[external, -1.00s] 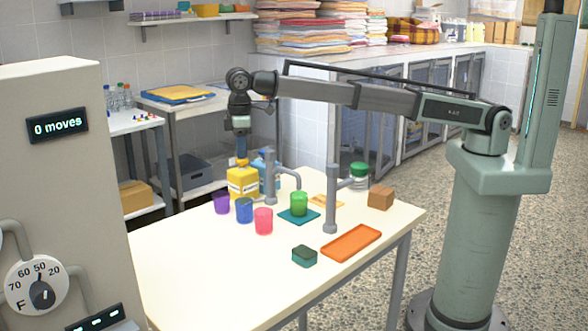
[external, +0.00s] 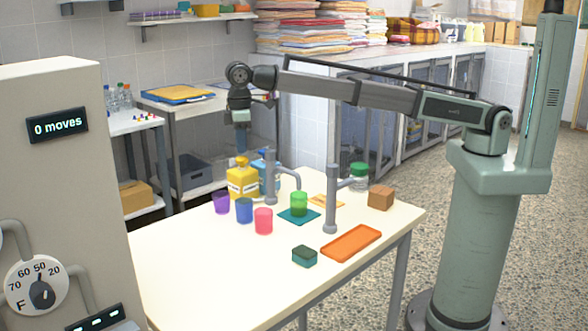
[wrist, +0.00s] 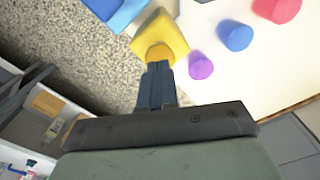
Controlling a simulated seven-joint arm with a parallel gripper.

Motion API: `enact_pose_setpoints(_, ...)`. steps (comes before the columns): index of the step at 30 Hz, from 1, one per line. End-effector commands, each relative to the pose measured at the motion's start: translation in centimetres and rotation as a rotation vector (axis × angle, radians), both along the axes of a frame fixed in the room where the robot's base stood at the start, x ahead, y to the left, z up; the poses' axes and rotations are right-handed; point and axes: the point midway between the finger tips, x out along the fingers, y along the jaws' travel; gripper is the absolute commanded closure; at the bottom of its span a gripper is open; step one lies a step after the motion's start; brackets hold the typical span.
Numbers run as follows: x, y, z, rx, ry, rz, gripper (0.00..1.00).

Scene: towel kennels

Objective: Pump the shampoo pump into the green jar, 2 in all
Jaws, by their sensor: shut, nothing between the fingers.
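A yellow pump bottle (external: 242,183) with a white label stands at the table's far left; its label is too small to read. It also shows in the wrist view (wrist: 165,33). The green jar (external: 299,203) stands upright on a teal mat (external: 286,216), right of the yellow bottle. My gripper (external: 241,153) is shut and empty, pointing down just above the yellow bottle's pump head. In the wrist view my fingertips (wrist: 157,66) overlap the pump top; I cannot tell whether they touch.
Purple (external: 222,202), blue (external: 244,210) and pink (external: 263,220) cups stand in front of the bottles. Grey posts (external: 331,200) with side arms flank the green jar. An orange tray (external: 351,243), a sponge (external: 304,256) and a brown block (external: 380,197) lie nearby. The table's front left is clear.

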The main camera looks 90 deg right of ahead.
Motion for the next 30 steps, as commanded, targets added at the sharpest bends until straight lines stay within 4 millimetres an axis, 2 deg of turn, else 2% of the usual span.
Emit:
enact_pose_setpoints(5, 0.0, 0.0, 0.7, 0.000, -0.001, 0.000, 1.00)
enact_pose_setpoints(24, 0.0, 0.0, 5.7, 0.000, 0.000, 0.000, 1.00)
enact_pose_setpoints(30, 0.0, 0.0, 6.0, 0.000, 0.000, 0.000, 1.00)
